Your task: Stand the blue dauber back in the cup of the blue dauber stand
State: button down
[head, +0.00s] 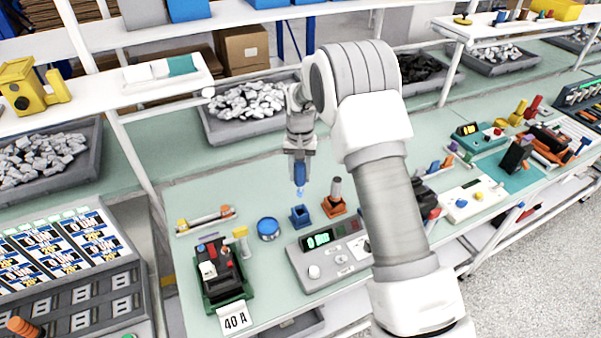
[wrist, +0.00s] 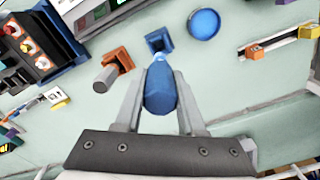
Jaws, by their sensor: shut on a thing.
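My gripper (head: 300,157) is shut on the blue dauber (head: 300,174), which hangs upright with its pale tip down. The dauber also shows between the fingers in the wrist view (wrist: 160,90). The blue dauber stand (head: 300,215) is on the green bench just below the dauber's tip in the head view. In the wrist view the stand (wrist: 158,40) lies just beyond the tip. The tip appears above the stand and apart from it in the head view; part of the cup is hidden behind the tip in the wrist view.
An orange stand (head: 334,207) holding a grey-brown dauber is close to the right of the blue stand. A round blue tin (head: 268,229) is to its left. A grey meter box (head: 325,255) with a green display is in front. A breaker (head: 220,270) sits at front left.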

aim_at(300, 190)
jog(key=shift+f+b, duration=2.2)
jog(key=shift+f, duration=0.7)
jog(key=shift+f+b, duration=0.15)
jog(key=shift+b, duration=0.4)
jog(key=shift+f, duration=0.35)
jog(key=shift+f+b, duration=2.15)
jog(key=shift+f, duration=0.45)
jog(key=shift+c, duration=2.1)
grip_release()
notch_tip(300, 190, up, 18)
jog(key=shift+f+b, duration=0.25)
jog(key=shift+b, duration=0.05)
